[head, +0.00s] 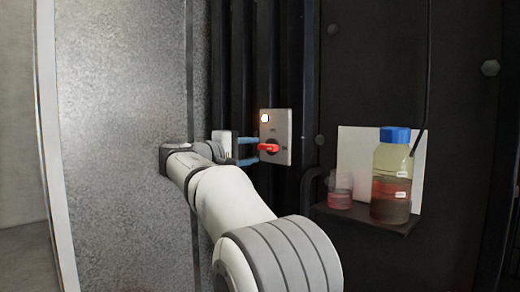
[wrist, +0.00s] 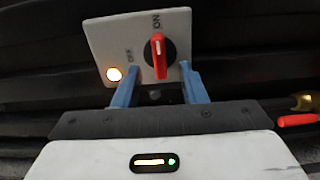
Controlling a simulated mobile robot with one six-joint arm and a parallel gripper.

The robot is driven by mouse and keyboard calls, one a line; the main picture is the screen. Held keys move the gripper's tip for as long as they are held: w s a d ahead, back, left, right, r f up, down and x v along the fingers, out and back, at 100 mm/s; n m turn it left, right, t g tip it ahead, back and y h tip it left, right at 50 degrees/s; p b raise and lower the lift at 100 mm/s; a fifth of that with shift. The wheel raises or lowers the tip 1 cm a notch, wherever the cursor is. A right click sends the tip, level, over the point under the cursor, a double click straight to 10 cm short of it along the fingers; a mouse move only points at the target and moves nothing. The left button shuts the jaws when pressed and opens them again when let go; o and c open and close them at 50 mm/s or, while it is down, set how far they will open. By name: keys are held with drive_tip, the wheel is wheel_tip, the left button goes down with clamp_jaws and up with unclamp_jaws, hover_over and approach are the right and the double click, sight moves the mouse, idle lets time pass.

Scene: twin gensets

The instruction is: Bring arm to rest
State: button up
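My gripper (head: 256,150) is at the end of my outstretched arm, in front of the switch plate (head: 276,128). In the wrist view my gripper (wrist: 157,66) has its two blue fingers spread apart, with nothing held between them. The plate (wrist: 180,22) carries a red rotary handle (wrist: 158,58) on a black round base. The handle's white mark points to the ON label. The handle shows in the head view too (head: 268,148). A lamp (wrist: 114,74) on the plate glows. I cannot tell whether the fingertips touch the plate.
To the right, a small shelf (head: 365,222) holds a blue-capped bottle (head: 391,180) and a small glass (head: 340,192) of reddish liquid. A red lever (wrist: 297,120) is at the wrist view's right edge. A grey metal panel (head: 125,90) stands close on the left.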

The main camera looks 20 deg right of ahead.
drive_tip(key=shift+v, duration=0.95)
drive_tip(key=s+a+f+m+g+y+p, duration=0.1)
drive_tip(key=s+a+f+y+p, duration=0.3)
drive_tip(key=s+p, duration=0.3)
drive_tip(key=s+a+f+m+g+y+p, duration=0.1)
drive_tip(key=s+a+f+y+p, duration=0.2)
drive_tip(key=s, duration=1.1)
drive_tip(key=s+a+f+m+g+y+p, duration=0.1)
drive_tip(key=s+a+f+y+p, duration=0.3)
drive_tip(key=s+f+y+p, duration=0.4)
drive_tip(key=s+y+p, duration=0.2)
drive_tip(key=p, duration=0.3)
drive_tip(key=shift+s+a+m+g, duration=0.3)
drive_tip(key=shift+s+m, duration=0.05)
drive_tip(key=shift+m, duration=0.05)
drive_tip(key=shift+f, duration=0.1)
